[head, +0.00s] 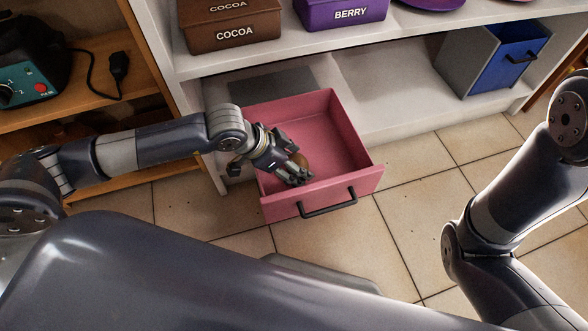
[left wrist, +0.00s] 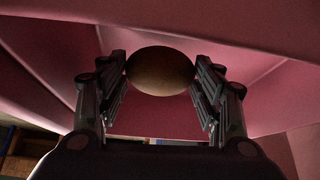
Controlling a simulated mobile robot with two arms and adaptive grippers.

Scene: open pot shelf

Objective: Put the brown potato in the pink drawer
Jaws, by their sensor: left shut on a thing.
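The pink drawer (head: 345,130) is pulled out of the white shelf and stands open, with a dark handle on its front. My left gripper (head: 296,172) is over the left part of the drawer, near its front wall. It is shut on the brown potato (head: 301,160), which is mostly hidden by the fingers in the head view. In the left wrist view the potato (left wrist: 160,71) sits between the two fingers, with pink drawer walls (left wrist: 215,30) around it. I cannot tell whether the potato touches the drawer floor. My right gripper is out of view.
A brown cocoa box (head: 232,30) and a purple berry box (head: 342,12) stand on the shelf above. The tiled floor (head: 410,225) in front is clear.

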